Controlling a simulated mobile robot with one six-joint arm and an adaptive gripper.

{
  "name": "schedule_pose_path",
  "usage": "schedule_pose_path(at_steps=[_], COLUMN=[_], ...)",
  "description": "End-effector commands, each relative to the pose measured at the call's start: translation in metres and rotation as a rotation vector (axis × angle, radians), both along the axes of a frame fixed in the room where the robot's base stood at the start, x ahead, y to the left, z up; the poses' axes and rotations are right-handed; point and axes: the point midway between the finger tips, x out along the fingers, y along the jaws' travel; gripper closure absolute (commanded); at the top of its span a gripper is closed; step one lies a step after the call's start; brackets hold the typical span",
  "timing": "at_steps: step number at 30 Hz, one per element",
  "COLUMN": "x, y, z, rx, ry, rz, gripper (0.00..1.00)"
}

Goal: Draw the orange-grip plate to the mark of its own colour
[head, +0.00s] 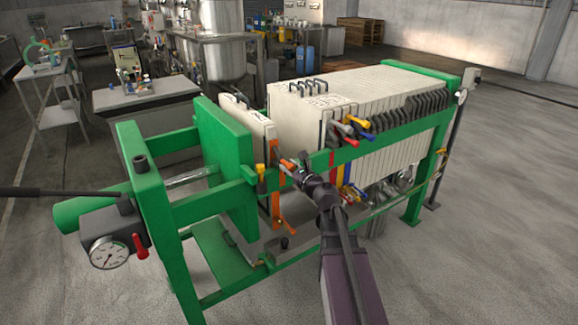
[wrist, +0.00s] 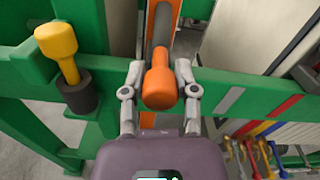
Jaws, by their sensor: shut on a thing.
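The orange-grip plate (head: 247,121) is white with an orange side edge and stands upright, apart from the main stack, close to the green pressing plate. Its orange grip (wrist: 160,84) sticks out over the green side rail. My gripper (wrist: 160,86) is shut on this grip, one finger on each side; in the head view my gripper (head: 297,169) partly covers it. In the wrist view an orange strip (wrist: 148,120) shows just below the grip and seems to lie on the rail. Its overlap with the grip hides how well they line up.
The plate stack (head: 350,100) stands to the right, with coloured grips at its near end. A grey mark (wrist: 229,101) and a red mark (wrist: 285,106) are on the rail. A yellow-topped post (wrist: 57,42) stands left of my gripper. The green pressing plate (head: 226,160) is left.

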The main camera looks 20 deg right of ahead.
Motion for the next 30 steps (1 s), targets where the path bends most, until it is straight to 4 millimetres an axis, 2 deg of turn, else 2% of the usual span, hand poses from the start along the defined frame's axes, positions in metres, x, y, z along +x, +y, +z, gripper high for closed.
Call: schedule_pose_path(at_steps=[9,10,13,14,25,30], x=[-0.006,-0.006,-0.006,-0.006,-0.005,-0.011], y=[-0.012,-0.013,-0.014,-0.015,-0.015,-0.016], z=[-0.001,-0.001,-0.001,-0.001,0.0,0.0], rx=[-0.005,-0.005,-0.003,-0.003,-0.001,-0.001], ry=[0.002,0.002,0.001,0.001,0.0,0.0], rz=[-0.016,-0.017,-0.02,-0.02,-0.019,-0.019], gripper=[1.0,0.58,0.29,0.26,0.26,0.26])
